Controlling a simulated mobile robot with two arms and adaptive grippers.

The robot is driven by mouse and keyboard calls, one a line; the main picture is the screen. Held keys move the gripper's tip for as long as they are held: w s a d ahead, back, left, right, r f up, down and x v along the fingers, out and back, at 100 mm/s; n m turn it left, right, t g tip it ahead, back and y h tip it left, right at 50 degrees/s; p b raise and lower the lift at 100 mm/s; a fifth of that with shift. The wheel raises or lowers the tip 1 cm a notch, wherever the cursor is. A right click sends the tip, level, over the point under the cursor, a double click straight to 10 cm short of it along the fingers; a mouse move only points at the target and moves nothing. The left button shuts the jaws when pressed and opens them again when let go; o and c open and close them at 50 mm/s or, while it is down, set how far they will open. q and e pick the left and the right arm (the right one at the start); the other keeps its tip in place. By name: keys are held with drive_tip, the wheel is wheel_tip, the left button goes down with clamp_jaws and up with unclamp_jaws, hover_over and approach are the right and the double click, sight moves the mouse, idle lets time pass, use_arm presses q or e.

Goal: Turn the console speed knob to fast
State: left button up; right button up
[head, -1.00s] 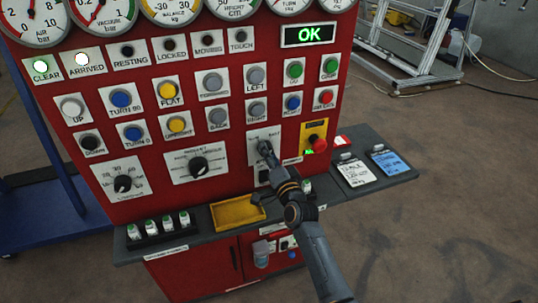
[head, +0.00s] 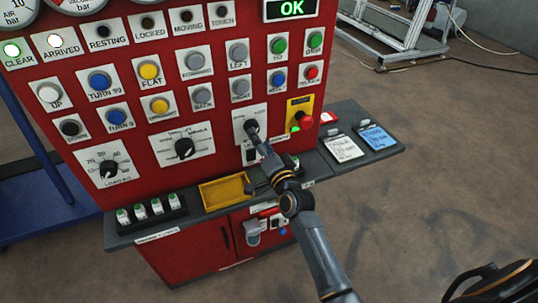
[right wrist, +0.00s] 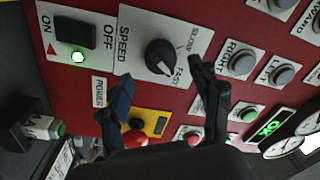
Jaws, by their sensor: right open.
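The speed knob (right wrist: 160,57) is a round black knob on a white plate marked SPEED, with SLOW and FAST labels. In the right wrist view its pointer appears turned toward the FAST label. In the head view the knob (head: 251,127) is on the lower right of the red console (head: 215,135). My right gripper (right wrist: 166,94) is open and empty, its fingers spread below the knob in the wrist view, apart from it. In the head view the right gripper (head: 263,168) is just below the knob, partly hiding its plate. My left gripper is out of view.
A power switch (right wrist: 76,32) with a lit green lamp is beside the speed plate. A red emergency button (head: 305,121) is close to the right.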

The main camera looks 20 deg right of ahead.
drive_tip(key=s, duration=0.8)
drive_tip(key=shift+s+d+f, duration=0.15)
drive_tip(key=shift+d, duration=0.05)
drive_tip(key=s+a+f+n+g, duration=0.1)
drive_tip(key=s+f+n+g, duration=0.3)
drive_tip(key=f, duration=0.8)
drive_tip(key=s+a+f+n+g, duration=0.15)
drive_tip(key=s+f, duration=0.45)
drive_tip(key=f, duration=0.6)
drive_tip(key=s+f+n+g, duration=0.2)
drive_tip(key=s+f+g, duration=0.25)
drive_tip(key=f, duration=0.85)
drive_tip(key=s+d+f+n+g, duration=0.1)
drive_tip(key=s+f+n+g, duration=0.1)
drive_tip(key=s+f, duration=0.4)
drive_tip(key=s+d+f+n+g, duration=0.2)
drive_tip(key=s+f, duration=0.3)
drive_tip(key=s, duration=1.1)
drive_tip(key=s+d+f+n+g+h, duration=0.1)
drive_tip(key=s+d+f+n+g, duration=0.1)
drive_tip(key=s+f, duration=0.4)
drive_tip(key=s+g, duration=0.1)
drive_tip(key=s, duration=0.4)
drive_tip(key=shift+s+d+f, duration=0.25)
drive_tip(key=shift+s+f, duration=0.05)
drive_tip(key=shift+f, duration=0.05)
